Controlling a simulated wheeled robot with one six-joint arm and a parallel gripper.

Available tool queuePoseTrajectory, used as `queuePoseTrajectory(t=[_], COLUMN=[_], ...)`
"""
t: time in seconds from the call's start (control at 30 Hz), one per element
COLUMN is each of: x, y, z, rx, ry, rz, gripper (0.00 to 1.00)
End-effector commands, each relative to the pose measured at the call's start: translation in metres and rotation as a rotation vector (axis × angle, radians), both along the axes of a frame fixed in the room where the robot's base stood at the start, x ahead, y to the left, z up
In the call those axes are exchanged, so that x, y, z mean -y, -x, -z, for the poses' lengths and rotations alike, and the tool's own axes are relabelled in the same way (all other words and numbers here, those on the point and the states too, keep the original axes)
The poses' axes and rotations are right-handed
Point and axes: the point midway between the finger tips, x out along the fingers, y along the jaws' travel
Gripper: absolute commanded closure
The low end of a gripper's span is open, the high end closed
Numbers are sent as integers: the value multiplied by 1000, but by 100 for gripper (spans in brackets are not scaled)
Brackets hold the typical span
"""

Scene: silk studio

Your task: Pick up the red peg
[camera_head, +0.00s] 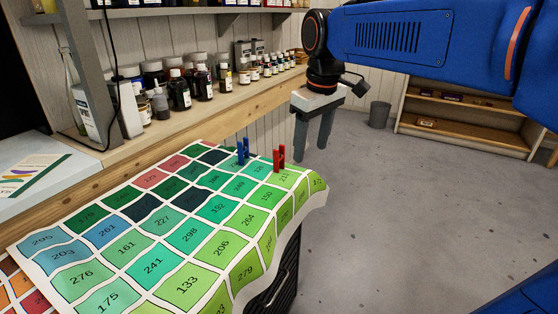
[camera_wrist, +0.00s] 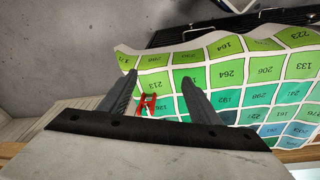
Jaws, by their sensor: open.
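The red peg (camera_head: 279,157) stands upright on the green numbered cloth (camera_head: 195,236), close to its far right corner. It also shows in the wrist view (camera_wrist: 147,104), small and between the two fingers. A blue peg (camera_head: 243,151) stands just left of it. My gripper (camera_head: 311,153) is open and empty, fingers pointing down, to the right of the red peg in the head view and apart from it. In the wrist view its fingertips (camera_wrist: 160,76) reach out over the cloth, and the blue peg cannot be made out.
A shelf of bottles and jars (camera_head: 180,90) runs along the wall behind the cloth. A booklet (camera_head: 30,178) lies on the left. A bin (camera_head: 379,115) and a low wooden shelf (camera_head: 470,110) stand at the back right. The grey floor (camera_head: 400,200) is clear.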

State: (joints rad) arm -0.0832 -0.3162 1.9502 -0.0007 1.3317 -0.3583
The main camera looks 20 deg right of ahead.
Motion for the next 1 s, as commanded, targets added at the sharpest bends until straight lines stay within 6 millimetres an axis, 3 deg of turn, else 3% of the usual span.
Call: queuePoseTrajectory(t=[0.03,0.3,0.5,0.77,1.0], x=[-4,-25,-38,-44,-44], y=[-16,-87,-125,-141,-141], z=[-8,-39,-51,-51,-14], rx=[-15,-102,-149,-173,-175], ry=[5,28,38,42,42], rz=[-28,-188,-279,-323,-323], gripper=[43,43,43,43,43])
